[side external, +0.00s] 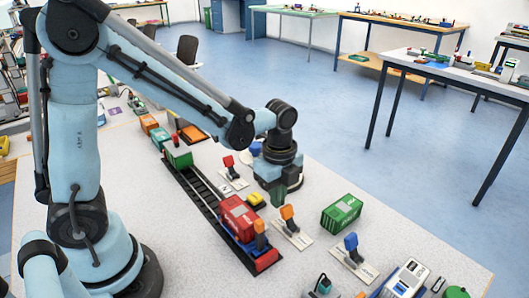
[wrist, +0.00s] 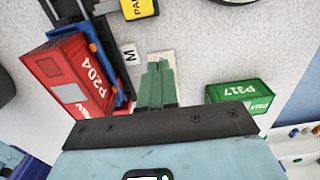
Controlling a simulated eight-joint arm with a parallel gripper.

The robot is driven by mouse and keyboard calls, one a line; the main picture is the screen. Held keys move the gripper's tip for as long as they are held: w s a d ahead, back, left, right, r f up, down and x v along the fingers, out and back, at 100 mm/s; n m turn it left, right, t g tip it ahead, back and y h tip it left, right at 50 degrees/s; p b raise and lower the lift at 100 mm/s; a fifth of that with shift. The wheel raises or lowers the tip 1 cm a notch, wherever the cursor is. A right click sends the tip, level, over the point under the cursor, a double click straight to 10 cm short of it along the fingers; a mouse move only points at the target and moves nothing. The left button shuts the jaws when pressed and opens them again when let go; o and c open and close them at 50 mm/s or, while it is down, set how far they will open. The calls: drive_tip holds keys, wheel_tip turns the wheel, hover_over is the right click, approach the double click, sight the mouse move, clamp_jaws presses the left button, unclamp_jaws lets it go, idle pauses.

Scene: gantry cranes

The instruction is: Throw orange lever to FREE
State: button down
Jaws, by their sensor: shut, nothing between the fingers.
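In the side view, an orange lever (side external: 288,213) stands upright on a pale plate (side external: 293,236) on the table. Its lettering is too small to read. A second orange piece (side external: 260,228) shows at the red container's near end. My gripper (side external: 279,198) points down, its green fingers shut and empty, just behind and left of the orange lever in the picture. Whether they touch it I cannot tell. In the wrist view the shut fingers (wrist: 159,66) lie over a pale plate (wrist: 163,56); the orange lever is not visible there, apparently hidden by them.
A red container (side external: 237,215) marked P204 sits on a blue wagon on the track. A green container (side external: 341,212) marked P317 stands right of the lever. A yellow block (side external: 256,200), a red lever (side external: 228,161) and a blue lever (side external: 351,243) are nearby.

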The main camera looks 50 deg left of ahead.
sight(288, 208)
drive_tip(key=shift+d, duration=0.15)
idle(0.3)
drive_tip(key=shift+d, duration=1.7)
drive_tip(key=shift+a, duration=0.6)
drive_tip(key=shift+r, duration=3.5)
